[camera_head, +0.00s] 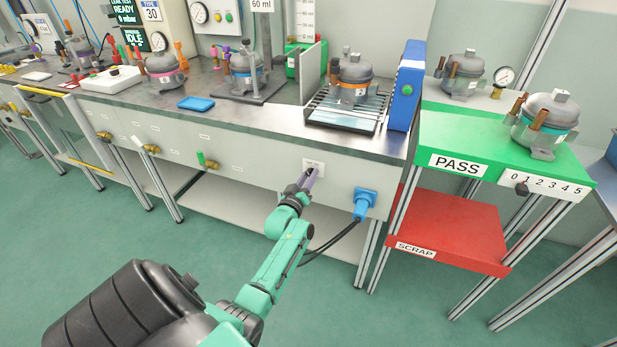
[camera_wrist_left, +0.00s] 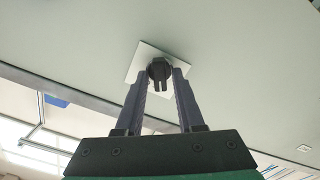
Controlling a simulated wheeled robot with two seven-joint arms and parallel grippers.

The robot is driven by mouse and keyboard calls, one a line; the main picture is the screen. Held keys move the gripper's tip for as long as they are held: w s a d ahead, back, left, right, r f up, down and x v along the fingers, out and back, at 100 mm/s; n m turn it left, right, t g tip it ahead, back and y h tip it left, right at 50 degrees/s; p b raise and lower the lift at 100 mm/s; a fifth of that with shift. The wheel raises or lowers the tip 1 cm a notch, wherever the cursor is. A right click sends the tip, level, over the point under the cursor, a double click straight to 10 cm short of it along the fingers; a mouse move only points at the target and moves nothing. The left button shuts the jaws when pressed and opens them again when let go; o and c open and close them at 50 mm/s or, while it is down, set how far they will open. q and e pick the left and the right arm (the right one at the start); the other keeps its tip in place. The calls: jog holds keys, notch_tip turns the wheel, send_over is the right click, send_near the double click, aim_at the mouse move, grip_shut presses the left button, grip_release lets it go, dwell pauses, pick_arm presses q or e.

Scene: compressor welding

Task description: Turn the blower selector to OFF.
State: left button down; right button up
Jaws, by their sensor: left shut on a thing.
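The blower selector is a small black knob (camera_wrist_left: 159,69) on a white square plate (camera_wrist_left: 147,52), mounted on the grey front panel under the bench. In the head view the plate (camera_head: 314,166) shows just beyond my left gripper (camera_head: 308,180), which hides the knob there. In the left wrist view my left gripper (camera_wrist_left: 160,82) has one finger on each side of the knob and is shut on it. The plate's markings are too small to read, so I cannot tell the knob's position. My right gripper is not in view.
A blue plug (camera_head: 364,203) with a dark cable sits on the panel right of the selector. Green-handled valve (camera_head: 206,161) is to the left. The green PASS table (camera_head: 440,130) and red SCRAP shelf (camera_head: 455,228) stand at the right. The floor in front is clear.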

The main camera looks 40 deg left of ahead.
pick_arm(q)
jog(key=shift+f, duration=0.1)
jog(key=c, duration=0.8)
grip_release()
jog(key=shift+s, duration=0.1)
jog(key=p+v, duration=0.1)
jog(key=v, duration=1.3)
jog(key=shift+s+p, duration=0.2)
jog(key=shift+p, duration=0.1)
jog(key=shift+d, duration=0.15)
